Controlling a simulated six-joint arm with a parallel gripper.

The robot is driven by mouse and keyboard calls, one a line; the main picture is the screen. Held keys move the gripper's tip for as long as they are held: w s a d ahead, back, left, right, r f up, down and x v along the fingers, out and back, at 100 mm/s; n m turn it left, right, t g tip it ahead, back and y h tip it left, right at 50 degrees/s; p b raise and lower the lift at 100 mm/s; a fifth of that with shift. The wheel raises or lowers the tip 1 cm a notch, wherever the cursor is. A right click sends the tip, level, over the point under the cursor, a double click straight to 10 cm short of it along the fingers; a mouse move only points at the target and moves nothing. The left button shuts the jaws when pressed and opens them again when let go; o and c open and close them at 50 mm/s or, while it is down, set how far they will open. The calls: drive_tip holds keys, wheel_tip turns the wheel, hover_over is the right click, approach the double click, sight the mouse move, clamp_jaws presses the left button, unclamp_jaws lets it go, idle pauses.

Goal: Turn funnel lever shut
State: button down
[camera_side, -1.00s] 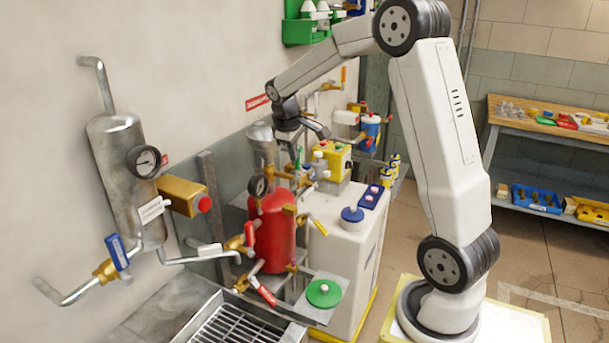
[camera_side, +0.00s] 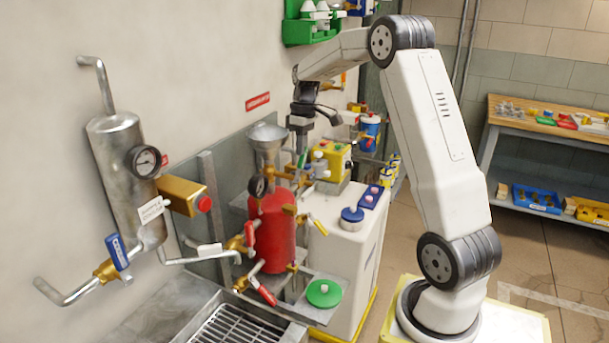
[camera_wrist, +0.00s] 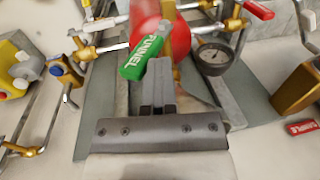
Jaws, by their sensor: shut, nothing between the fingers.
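The green lever marked FUNNEL (camera_wrist: 143,57) lies just beyond my fingertips in the wrist view, slanting up to the right. In the side view the green lever (camera_side: 302,158) shows as a small strip below my gripper, by the brass fittings. My gripper (camera_wrist: 158,80) is shut with nothing between its fingers. Its tips look close to the lever's side; I cannot tell whether they touch. In the side view my gripper (camera_side: 301,147) points down, right of the metal funnel (camera_side: 267,133). The funnel stands above the red tank (camera_side: 271,232).
A pressure gauge (camera_wrist: 214,56) and red-handled lever (camera_wrist: 258,9) sit right of the green lever in the wrist view. The yellow box (camera_side: 334,162) with buttons stands close right of my gripper. A white cabinet (camera_side: 345,255) is below, with a blue-capped item on top.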

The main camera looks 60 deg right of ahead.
drive_tip(key=d+y, duration=0.1)
drive_tip(key=y, duration=0.1)
drive_tip(key=d+f+y, duration=0.1)
drive_tip(key=d, duration=0.1)
drive_tip(key=shift+d+f+y, duration=0.15)
drive_tip(key=shift+f+y, duration=0.05)
drive_tip(key=shift+y, duration=0.2)
drive_tip(key=shift+s+d+f, duration=0.1)
drive_tip(key=shift+d+f, duration=0.75)
drive_tip(key=shift+f, duration=0.25)
drive_tip(key=shift+d+f, duration=0.8)
drive_tip(key=shift+f, duration=0.4)
drive_tip(key=v, duration=0.8)
drive_tip(key=shift+a+r, duration=0.2)
drive_tip(key=shift+r, duration=0.05)
